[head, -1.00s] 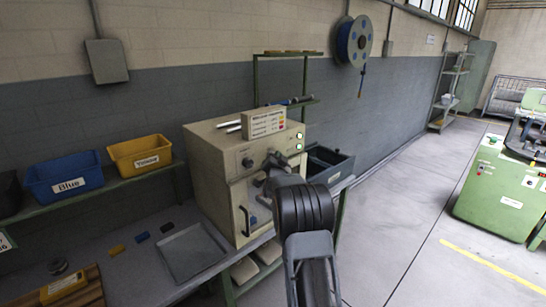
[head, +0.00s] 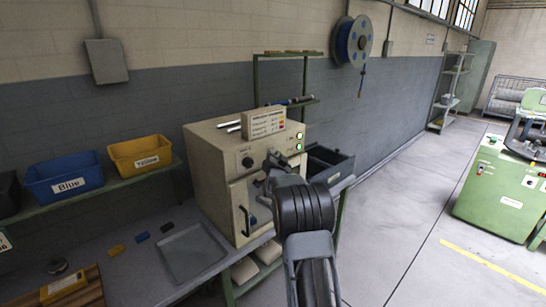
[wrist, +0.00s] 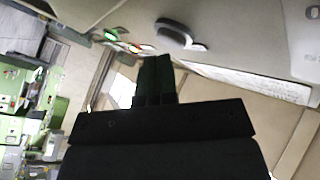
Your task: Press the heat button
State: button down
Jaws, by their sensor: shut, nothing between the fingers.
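The cream oven-like machine (head: 218,180) stands on the bench in the head view. Its front has a dark knob (head: 247,162) and two small lit spots at the upper right, a green-white one (head: 300,136) and a lower one (head: 299,147). The wrist view shows a green light (wrist: 110,36), an orange-red light (wrist: 134,48) and a dark knob (wrist: 173,33). No readable label marks the heat button. My gripper (head: 270,158) is shut and empty in front of the machine's face. Its fingertips (wrist: 155,62) appear below the knob in the wrist view; contact cannot be told.
A door handle (head: 246,221) is on the machine's front. A sign box (head: 263,123) sits on top. A dark bin (head: 330,163) stands to the right. A metal tray (head: 190,252) and blue (head: 66,178) and yellow (head: 140,153) bins are left.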

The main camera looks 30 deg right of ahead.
jog(key=shift+w, duration=0.1)
dwell(0.3)
jog(key=shift+w+b, duration=0.3)
jog(key=shift+b, duration=0.2)
jog(key=shift+s+b, duration=0.3)
jog(key=shift+b, duration=0.4)
jog(key=shift+s, duration=0.1)
jog(key=shift+s+d+b, duration=0.2)
jog(key=shift+s+b, duration=0.7)
jog(key=shift+s, duration=0.05)
jog(key=shift+s+d+b, duration=0.15)
jog(key=shift+s+b, duration=0.75)
jog(key=shift+s, duration=0.1)
jog(key=shift+s+d+b, duration=0.2)
jog(key=shift+s+b, duration=0.7)
jog(key=shift+s, duration=0.05)
